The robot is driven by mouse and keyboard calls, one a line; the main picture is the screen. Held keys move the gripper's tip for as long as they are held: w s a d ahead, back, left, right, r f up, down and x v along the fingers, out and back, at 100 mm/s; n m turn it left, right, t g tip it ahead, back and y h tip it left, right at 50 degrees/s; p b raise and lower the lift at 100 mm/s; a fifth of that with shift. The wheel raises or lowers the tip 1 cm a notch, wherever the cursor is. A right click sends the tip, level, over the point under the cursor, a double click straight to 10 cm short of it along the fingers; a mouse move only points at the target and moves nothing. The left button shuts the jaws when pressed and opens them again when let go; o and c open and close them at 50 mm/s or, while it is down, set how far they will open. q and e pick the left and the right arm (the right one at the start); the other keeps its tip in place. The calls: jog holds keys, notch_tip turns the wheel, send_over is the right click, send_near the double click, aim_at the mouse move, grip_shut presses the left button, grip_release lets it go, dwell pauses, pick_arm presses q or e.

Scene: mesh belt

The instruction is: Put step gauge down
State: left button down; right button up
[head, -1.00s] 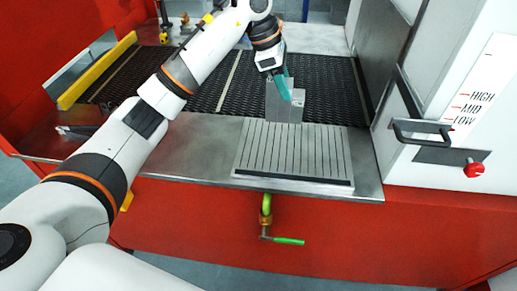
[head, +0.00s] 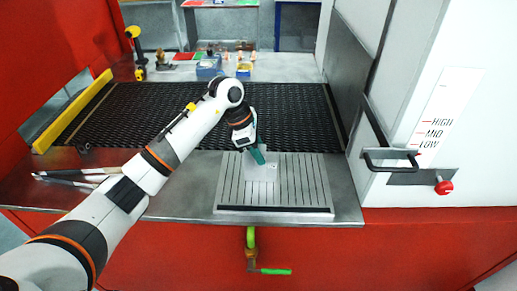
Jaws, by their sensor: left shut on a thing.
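The step gauge (head: 261,172) is a grey metal piece with a stepped outline. My left gripper (head: 257,154), with teal fingers, is shut on its upper part. The gauge is over the back left part of the grooved grey plate (head: 305,185), which lies on the metal ledge at the front. I cannot tell whether the gauge's lower edge touches the plate. The gripper hides part of the gauge's top. My right gripper is not in view.
A black mesh belt (head: 290,118) runs behind the plate, with a yellow rail (head: 72,112) at its left. Long metal tools (head: 75,176) lie on the ledge at left. A handle (head: 390,160) juts out from the white cabinet at right. The plate's right half is bare.

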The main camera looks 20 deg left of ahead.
pick_arm(q)
jog(key=c, duration=0.9)
grip_release()
jog(key=shift+f, duration=0.1)
jog(key=shift+r, duration=0.3)
jog(key=shift+b+v, duration=1.4)
jog(key=shift+v, duration=4.45)
